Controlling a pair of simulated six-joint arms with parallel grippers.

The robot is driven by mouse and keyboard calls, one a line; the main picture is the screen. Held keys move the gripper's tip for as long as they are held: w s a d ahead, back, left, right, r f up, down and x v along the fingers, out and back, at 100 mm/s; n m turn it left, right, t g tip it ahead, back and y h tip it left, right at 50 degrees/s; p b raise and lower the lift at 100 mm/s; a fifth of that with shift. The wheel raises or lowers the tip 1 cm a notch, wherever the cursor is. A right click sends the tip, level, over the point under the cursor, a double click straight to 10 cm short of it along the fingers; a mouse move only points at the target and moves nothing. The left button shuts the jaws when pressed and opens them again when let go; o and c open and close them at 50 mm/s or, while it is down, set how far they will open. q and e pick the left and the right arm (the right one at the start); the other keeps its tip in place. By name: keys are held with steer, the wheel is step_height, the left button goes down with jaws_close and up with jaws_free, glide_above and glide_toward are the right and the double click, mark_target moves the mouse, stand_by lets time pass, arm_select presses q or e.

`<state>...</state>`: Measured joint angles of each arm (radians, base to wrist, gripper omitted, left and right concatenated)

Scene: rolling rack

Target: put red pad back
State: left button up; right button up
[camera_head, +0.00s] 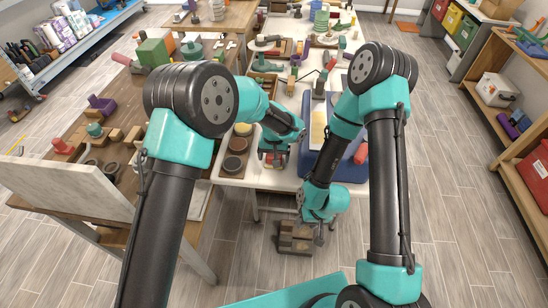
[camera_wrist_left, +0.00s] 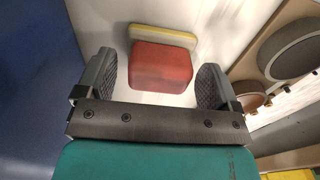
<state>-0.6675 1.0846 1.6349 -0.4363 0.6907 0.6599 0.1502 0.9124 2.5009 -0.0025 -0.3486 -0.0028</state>
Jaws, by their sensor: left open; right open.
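In the left wrist view a red pad (camera_wrist_left: 161,66) with rounded corners lies on a white surface. A yellow strip (camera_wrist_left: 163,36) is against its far edge. My left gripper (camera_wrist_left: 157,80) is open, with one finger on each side of the red pad and a gap on both sides. In the head view my left gripper (camera_head: 273,158) is low over the front of the white table, and it hides most of what is below it. My right gripper (camera_head: 321,232) is open and empty, hanging in front of the table edge.
A blue tray (camera_head: 350,173) is right of my left gripper, with a yellow slab (camera_head: 318,130) in it. Dark round pieces (camera_head: 233,164) are on its left. Many objects crowd the table farther back. A brown wooden object (camera_head: 295,237) is below the front edge.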

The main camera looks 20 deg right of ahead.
arm_select(q)
step_height(320, 180, up, 11)
stand_by(0.4)
stand_by(0.5)
